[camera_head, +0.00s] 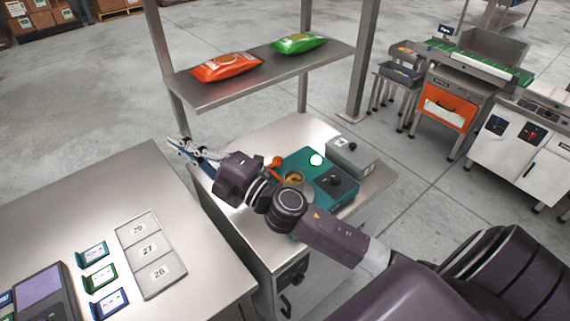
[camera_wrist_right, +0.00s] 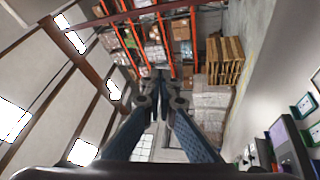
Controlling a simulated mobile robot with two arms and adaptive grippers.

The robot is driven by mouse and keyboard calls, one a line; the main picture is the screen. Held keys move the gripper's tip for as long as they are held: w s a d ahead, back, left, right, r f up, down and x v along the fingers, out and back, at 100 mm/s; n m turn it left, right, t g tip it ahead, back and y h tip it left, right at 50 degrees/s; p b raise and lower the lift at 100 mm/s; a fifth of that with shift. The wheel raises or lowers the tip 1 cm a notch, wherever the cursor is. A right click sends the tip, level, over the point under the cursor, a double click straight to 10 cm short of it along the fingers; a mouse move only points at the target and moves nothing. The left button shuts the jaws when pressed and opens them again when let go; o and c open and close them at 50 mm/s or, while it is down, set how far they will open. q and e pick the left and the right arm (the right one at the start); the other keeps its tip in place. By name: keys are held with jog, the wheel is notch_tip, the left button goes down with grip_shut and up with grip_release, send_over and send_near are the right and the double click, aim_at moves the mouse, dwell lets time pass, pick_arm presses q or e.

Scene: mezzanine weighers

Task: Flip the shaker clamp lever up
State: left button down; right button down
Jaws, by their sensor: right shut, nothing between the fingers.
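The teal shaker (camera_head: 301,158) sits on a metal table, with a round brass-coloured part at its left side and a black knob at its front right. An orange-red lever (camera_head: 276,162) shows at the shaker's left edge, partly behind my right wrist; its exact angle is hard to tell. My right gripper (camera_head: 178,145) is left of the lever and apart from it, pointing left past the table's edge. It is shut and empty; its converging fingers also show in the right wrist view (camera_wrist_right: 160,92). My left gripper is not in view.
A grey box (camera_head: 352,157) stands right of the shaker. A shelf (camera_head: 262,78) with an orange bag (camera_head: 228,67) and a green bag (camera_head: 299,43) hangs over the table's back. A left table (camera_head: 185,235) holds numbered plates (camera_head: 148,250) and coloured card holders (camera_head: 100,277).

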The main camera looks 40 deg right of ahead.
jog(key=s+a+f+n+g+y, duration=0.1)
jog(key=s+a+n+g+y, duration=0.1)
jog(key=a+n+g+y, duration=0.8)
jog(key=d+f+n+g+h, duration=0.3)
jog(key=d+f+n+h, duration=0.5)
jog(key=f+h, duration=0.1)
jog(key=d+f+g+h+p, duration=0.1)
jog(key=d+h, duration=1)
jog(key=d, duration=1.7)
jog(key=shift+s+d+f+g, duration=0.25)
jog(key=shift+f+g, duration=0.15)
jog(key=shift+g, duration=0.5)
